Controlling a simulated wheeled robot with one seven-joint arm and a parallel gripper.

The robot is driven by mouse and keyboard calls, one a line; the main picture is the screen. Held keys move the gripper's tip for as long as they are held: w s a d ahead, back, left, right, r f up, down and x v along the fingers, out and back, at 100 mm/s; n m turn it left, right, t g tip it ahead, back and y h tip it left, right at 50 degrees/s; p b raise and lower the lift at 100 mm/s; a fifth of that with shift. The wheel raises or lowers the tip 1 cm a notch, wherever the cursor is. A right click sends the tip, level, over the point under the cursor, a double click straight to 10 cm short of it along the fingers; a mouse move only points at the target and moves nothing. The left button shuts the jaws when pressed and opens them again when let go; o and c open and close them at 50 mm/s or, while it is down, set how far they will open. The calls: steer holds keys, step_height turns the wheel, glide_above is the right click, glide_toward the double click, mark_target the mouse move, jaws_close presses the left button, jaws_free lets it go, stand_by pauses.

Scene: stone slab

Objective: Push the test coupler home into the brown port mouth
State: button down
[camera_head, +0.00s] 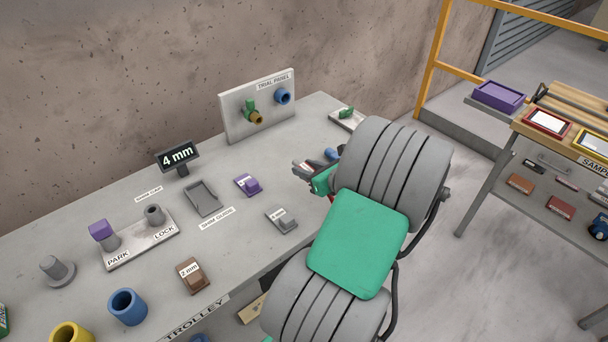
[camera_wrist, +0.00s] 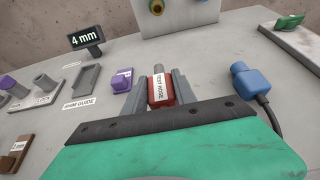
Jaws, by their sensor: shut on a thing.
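The trial panel (camera_head: 239,115) stands upright at the back of the slab. The brown port mouth (camera_head: 257,118) sits at its lower left, with a green piece (camera_head: 250,105) above it. In the wrist view, only the lower part of the brown port (camera_wrist: 157,6) shows at the top edge. The test coupler (camera_wrist: 161,88) is red with a grey tip and a "TEST HOSE" label. My gripper (camera_wrist: 161,90) is shut on it, one finger on each side. Its tip points toward the panel, well apart from the port. In the head view, my arm hides most of the gripper (camera_head: 305,170).
A blue port (camera_head: 283,96) is on the panel's right. A blue plug with a cable (camera_wrist: 250,82) lies right of my gripper. A plate with a green piece (camera_head: 346,114) is at back right. Shim blocks (camera_head: 248,185) and a tray (camera_head: 203,198) lie left. Slab before the panel is clear.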

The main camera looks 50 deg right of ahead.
steer(key=s+a+r, duration=0.5)
steer(key=s+a, duration=0.1)
steer(key=s, duration=0.2)
steer(key=w+d+f, duration=0.1)
steer(key=w+d, duration=0.1)
steer(key=w, duration=0.1)
steer(key=w+d+f+n+h+b, duration=0.1)
steer(key=w+d, duration=0.1)
steer(key=w, duration=0.1)
steer(key=w+d+f+n+b, duration=0.1)
steer(key=w+d, duration=0.1)
steer(key=w, duration=0.1)
steer(key=shift+d+f, duration=0.1)
steer(key=shift+f, duration=0.15)
steer(key=w+d+r+n+h+b, duration=0.1)
steer(key=w+d+n+h, duration=0.1)
steer(key=w, duration=1)
steer(key=shift+d, duration=0.3)
steer(key=shift+r, duration=0.15)
steer(key=shift+w+d, duration=0.15)
steer(key=shift+w, duration=1.3)
steer(key=shift+w+d, duration=0.1)
steer(key=shift+w, duration=1.35)
steer(key=shift+w+d, duration=0.15)
steer(key=shift+w, duration=0.85)
steer(key=shift+w+d, duration=0.1)
steer(key=shift+w, duration=0.9)
